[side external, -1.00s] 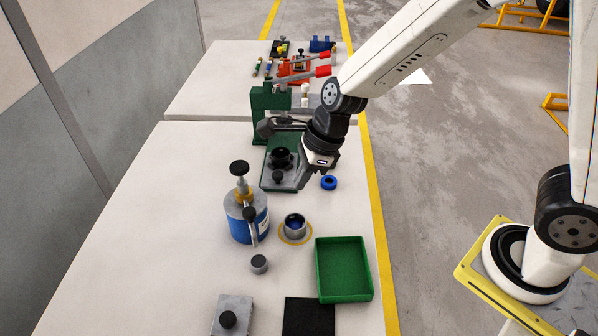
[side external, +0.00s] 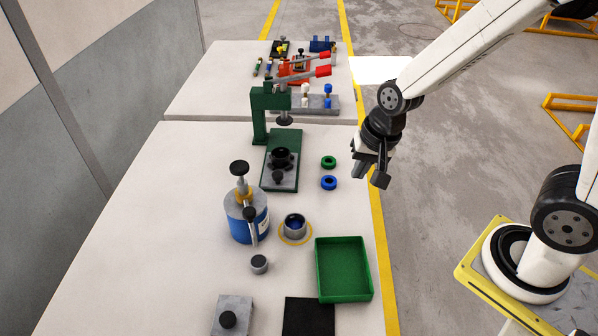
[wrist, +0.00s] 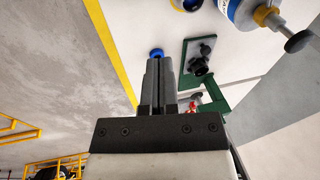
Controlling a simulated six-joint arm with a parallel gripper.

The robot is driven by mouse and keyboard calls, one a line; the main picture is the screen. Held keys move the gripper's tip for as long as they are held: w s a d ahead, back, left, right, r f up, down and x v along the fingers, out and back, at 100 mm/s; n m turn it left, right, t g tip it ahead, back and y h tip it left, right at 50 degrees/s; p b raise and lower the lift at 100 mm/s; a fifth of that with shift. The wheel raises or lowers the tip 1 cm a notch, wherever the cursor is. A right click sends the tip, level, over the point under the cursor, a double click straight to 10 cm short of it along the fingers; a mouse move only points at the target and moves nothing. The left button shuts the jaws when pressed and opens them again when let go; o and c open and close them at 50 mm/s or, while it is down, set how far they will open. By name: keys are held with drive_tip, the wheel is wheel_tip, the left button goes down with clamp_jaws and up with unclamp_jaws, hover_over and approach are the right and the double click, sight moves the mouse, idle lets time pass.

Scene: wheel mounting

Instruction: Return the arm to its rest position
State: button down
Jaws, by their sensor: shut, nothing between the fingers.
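My gripper (side external: 370,174) hangs in the air near the table's right edge, beside the yellow floor line, with its fingers pointing down. In the wrist view the gripper (wrist: 162,66) has its two grey fingers together with nothing held. A blue ring (side external: 329,183) and a green ring (side external: 328,162) lie on the table to the left of the gripper. The blue ring also shows just beyond the fingertips in the wrist view (wrist: 156,52); I cannot make out the green ring there.
The table (side external: 170,215) holds a green press (side external: 262,112), a blue-and-grey canister (side external: 246,217), a grey cup with a blue inside (side external: 294,226) and a green tray (side external: 344,270). A second table behind holds red-handled clamps and small parts.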

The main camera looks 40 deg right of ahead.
drive_tip(key=s+d+n, duration=0.1)
drive_tip(key=n, duration=0.1)
drive_tip(key=s+d+n, duration=0.1)
drive_tip(key=n, duration=0.2)
drive_tip(key=s+d+n+h, duration=0.1)
drive_tip(key=d+n, duration=0.1)
drive_tip(key=n, duration=0.1)
drive_tip(key=shift+s+f, duration=0.1)
drive_tip(key=shift+s, duration=0.1)
